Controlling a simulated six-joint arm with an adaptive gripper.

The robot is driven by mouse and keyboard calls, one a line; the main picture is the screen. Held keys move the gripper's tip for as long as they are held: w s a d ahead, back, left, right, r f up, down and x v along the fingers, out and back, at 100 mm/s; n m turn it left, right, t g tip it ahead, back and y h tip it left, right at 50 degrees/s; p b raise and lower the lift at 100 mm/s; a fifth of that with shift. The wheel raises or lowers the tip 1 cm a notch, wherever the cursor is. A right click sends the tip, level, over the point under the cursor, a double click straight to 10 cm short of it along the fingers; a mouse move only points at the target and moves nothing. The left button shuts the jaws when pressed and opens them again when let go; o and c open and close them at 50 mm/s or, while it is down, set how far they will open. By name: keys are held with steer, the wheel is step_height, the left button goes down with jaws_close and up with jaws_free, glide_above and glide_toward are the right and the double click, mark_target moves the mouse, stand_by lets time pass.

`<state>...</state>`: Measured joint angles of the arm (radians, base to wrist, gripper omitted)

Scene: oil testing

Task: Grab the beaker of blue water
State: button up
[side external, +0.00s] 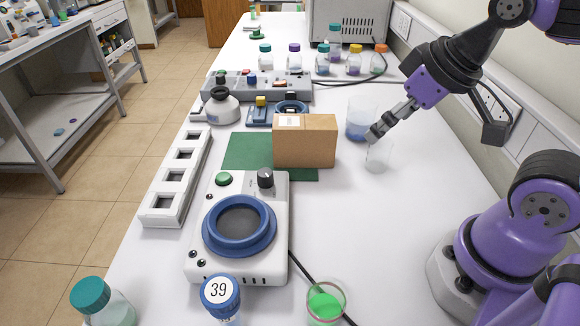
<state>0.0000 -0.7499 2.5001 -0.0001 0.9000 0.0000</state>
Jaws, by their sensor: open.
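A large clear beaker (357,125) with blue water in its lower part stands upright on the white bench, right of the cardboard box. My gripper (374,135) reaches down from the upper right, with its fingertips just in front of and beside this beaker's right side. Whether it touches the glass I cannot tell. The gripper is open and nothing shows held in it. A smaller clear beaker (378,158) with pale contents stands directly below the fingertips, in front of the blue one.
A cardboard box (318,142) stands on a green mat (240,152) left of the beakers. A white device with a blue ring (240,225), a bottle marked 39 (220,296) and a green-liquid beaker (325,303) are nearer. Capped bottles (353,60) stand behind. The bench right of centre is clear.

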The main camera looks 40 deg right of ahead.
steer(key=m+h, duration=0.2)
steer(key=m, duration=0.3)
glide_toward(363, 107)
step_height(363, 107, down, 2)
steer(key=a, duration=0.3)
steer(key=x, duration=0.4)
steer(key=d+x, duration=0.1)
steer(key=x, duration=0.1)
steer(key=shift+w+r, duration=0.15)
steer(key=shift+w, duration=0.05)
steer(key=c, duration=1.2)
